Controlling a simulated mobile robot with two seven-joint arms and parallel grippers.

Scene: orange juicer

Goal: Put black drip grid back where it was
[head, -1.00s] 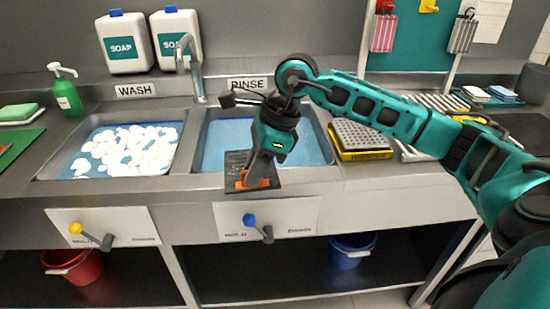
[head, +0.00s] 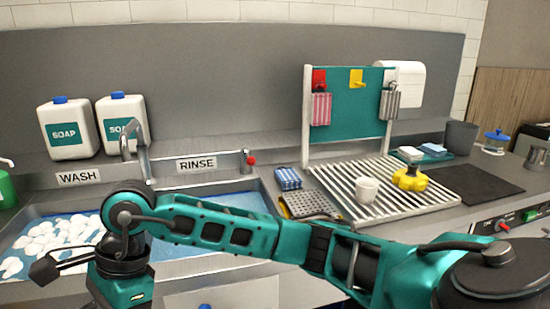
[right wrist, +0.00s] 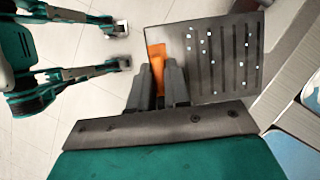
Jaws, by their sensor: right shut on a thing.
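The black drip grid (right wrist: 222,60) is a dark slotted plate with small pale droplets and an orange tab (right wrist: 157,62). In the right wrist view my right gripper (right wrist: 158,78) has its fingers closed around the tab. The grid sticks out to the right of the fingers, above the pale tiled floor and close to a grey counter edge. In the head view only my right arm and wrist show; the fingers and the grid are below the picture. My left gripper is in neither current view. I see no empty place that is clearly the grid's own.
The wash basin (head: 38,268) with foam and the rinse basin (head: 266,203) lie behind my arm. A white drying rack (head: 335,186) holds a white cup (head: 366,190) and a yellow object (head: 410,178). A black mat (head: 478,192) and a switch panel (head: 515,222) are at right.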

